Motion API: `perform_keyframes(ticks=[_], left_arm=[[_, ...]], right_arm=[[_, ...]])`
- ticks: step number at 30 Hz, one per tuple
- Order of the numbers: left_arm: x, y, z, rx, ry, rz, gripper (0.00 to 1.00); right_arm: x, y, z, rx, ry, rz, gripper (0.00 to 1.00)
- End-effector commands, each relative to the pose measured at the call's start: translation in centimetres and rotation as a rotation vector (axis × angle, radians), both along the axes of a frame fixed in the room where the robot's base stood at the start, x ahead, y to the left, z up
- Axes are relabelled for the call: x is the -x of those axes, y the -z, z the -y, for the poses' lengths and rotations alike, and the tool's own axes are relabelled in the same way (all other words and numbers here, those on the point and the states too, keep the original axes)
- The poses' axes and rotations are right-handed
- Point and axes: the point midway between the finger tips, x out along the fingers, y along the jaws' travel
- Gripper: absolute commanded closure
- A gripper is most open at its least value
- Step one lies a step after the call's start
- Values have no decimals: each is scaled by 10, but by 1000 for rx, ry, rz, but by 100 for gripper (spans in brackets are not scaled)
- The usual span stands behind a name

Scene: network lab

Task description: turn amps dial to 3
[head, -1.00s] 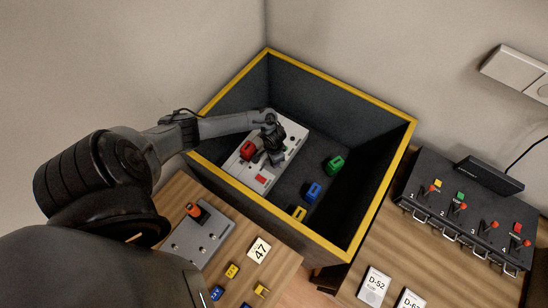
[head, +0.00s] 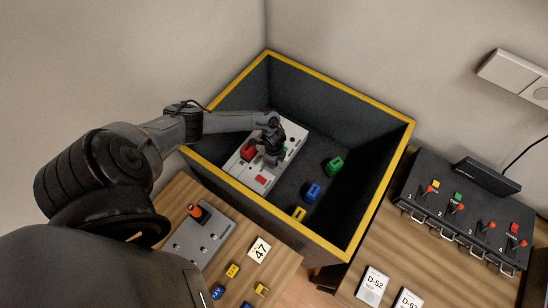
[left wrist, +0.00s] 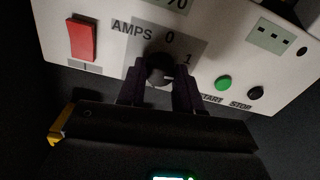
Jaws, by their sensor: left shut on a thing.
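The amps dial (left wrist: 160,68) is a dark round knob on a white panel (left wrist: 215,62), seen in the left wrist view. The label AMPS is to its left, and the marks 0 and 1 show above and to its right; other marks are hidden. My left gripper (left wrist: 163,82) is shut on the dial, one finger on each side of it. In the head view my left gripper (head: 270,155) is over the white panel (head: 262,181) inside the dark bin, and the dial is hidden behind it. My right gripper is in no view.
The panel carries a red rocker switch (left wrist: 82,40), a green START button (left wrist: 223,83) and a black STOP button (left wrist: 255,93). Yellow-rimmed bin walls (head: 340,80) surround my left gripper. Green (head: 334,166) and blue (head: 312,192) blocks lie on the bin floor.

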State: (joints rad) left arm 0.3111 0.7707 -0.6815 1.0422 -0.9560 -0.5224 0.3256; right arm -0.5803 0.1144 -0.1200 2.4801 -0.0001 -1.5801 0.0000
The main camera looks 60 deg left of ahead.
Motion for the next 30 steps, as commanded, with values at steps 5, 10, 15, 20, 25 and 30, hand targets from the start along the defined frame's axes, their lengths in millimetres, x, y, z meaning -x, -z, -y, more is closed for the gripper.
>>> perform_keyframes(ticks=[5,10,15,20,25,30], left_arm=[[-1,0,-1,-2,167,1,96],[0,1,-1,-1,328,1,96],[0,1,-1,-1,490,0,96],[0,2,-1,-1,643,0,96],[0,2,-1,-1,804,0,96],[0,2,-1,-1,965,0,96]], right_arm=[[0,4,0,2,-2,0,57],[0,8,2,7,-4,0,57],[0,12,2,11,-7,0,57],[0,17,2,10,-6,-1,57],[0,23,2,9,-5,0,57],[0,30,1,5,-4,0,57]])
